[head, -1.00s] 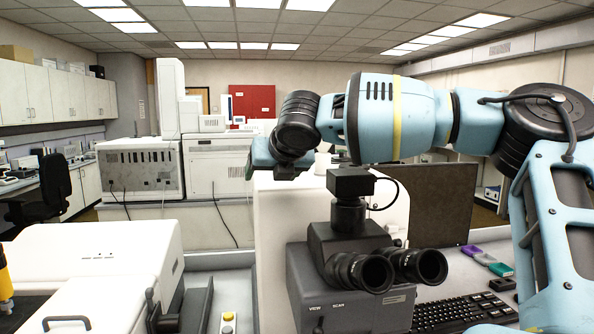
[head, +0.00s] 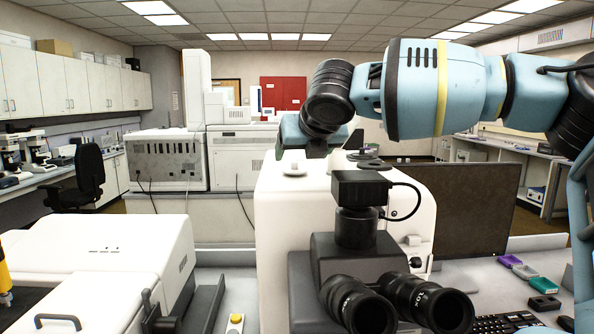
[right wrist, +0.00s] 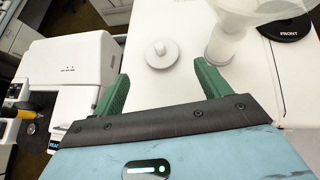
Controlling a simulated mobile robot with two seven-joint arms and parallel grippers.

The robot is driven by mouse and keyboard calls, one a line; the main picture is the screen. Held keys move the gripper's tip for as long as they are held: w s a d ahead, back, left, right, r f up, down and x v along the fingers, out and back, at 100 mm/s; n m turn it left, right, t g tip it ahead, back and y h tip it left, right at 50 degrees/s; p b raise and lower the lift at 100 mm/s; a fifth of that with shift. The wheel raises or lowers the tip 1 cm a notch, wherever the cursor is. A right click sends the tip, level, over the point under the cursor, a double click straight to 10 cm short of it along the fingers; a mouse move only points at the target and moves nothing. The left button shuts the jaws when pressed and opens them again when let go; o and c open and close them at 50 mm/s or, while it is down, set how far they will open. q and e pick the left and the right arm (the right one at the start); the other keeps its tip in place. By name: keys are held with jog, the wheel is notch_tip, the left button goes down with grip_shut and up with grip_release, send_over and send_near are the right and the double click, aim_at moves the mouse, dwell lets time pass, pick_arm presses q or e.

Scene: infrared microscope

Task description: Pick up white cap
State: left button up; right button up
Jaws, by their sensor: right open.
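The white cap (head: 293,168) is a small round disc with a knob on top. It lies on the flat top of the white microscope body (head: 290,215), near its left edge. In the right wrist view the cap (right wrist: 161,54) sits just beyond the fingertips, roughly centred between them. My right gripper (right wrist: 162,72) has its two green fingers spread wide with nothing between them. In the head view my right gripper (head: 293,140) hangs above and just behind the cap's spot. My left gripper is in neither view.
A white cylinder under a clear flared piece (right wrist: 226,45) stands close to the right finger. A black disc marked FRONT (right wrist: 287,26) lies farther right. The black camera head (head: 360,188) and eyepieces (head: 395,300) rise in front. A monitor (head: 470,210) stands at right.

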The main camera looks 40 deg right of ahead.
aim_at(296, 165)
jog(key=shift+x, duration=3.95)
jog(key=shift+d+r, duration=0.1)
jog(key=c, duration=1)
